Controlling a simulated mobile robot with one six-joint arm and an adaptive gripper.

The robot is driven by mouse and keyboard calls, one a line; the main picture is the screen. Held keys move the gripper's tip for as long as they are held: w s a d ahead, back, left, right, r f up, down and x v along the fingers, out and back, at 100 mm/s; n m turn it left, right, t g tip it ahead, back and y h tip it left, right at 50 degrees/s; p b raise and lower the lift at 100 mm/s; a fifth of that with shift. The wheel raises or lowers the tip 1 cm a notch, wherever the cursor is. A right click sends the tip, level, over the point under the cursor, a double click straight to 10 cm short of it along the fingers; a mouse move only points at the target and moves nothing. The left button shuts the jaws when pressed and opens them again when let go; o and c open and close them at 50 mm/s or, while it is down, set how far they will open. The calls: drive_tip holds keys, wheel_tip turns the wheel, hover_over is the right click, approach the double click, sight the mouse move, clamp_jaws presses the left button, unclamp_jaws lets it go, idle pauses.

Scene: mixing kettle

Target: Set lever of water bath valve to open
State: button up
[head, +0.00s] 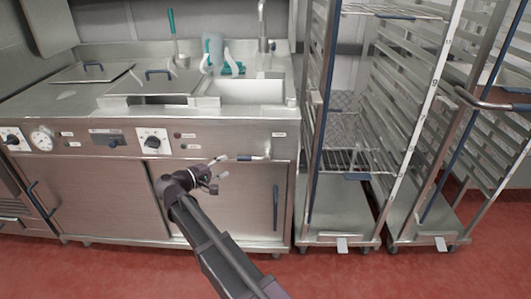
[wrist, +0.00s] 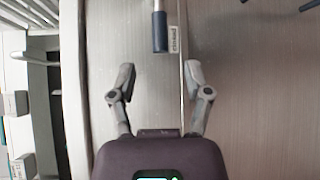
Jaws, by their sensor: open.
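The water bath valve lever, a steel rod with a dark blue grip (head: 243,158), lies roughly level below the right end of the panel in the head view. In the wrist view the blue grip (wrist: 160,32) hangs from the top edge, with a small label (wrist: 174,40) beside it. I cannot read the label surely. My gripper (head: 222,168) is just left of the grip in the head view. In the wrist view my gripper (wrist: 160,72) is open and empty, its fingertips short of the grip's end and roughly to either side of its line.
The steel water bath counter (head: 110,190) has a knob panel (head: 108,141) and a cabinet door with a blue handle (head: 276,208). A sink basin (head: 250,92) is above. Rack trolleys (head: 338,212) stand close on the right. The red floor (head: 400,275) in front is clear.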

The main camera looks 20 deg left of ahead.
sight(242, 159)
drive_tip(key=shift+b+x, duration=0.55)
drive_tip(key=shift+x, duration=3.85)
drive_tip(key=shift+w, duration=0.1)
drive_tip(key=shift+d, duration=0.1)
clamp_jaws()
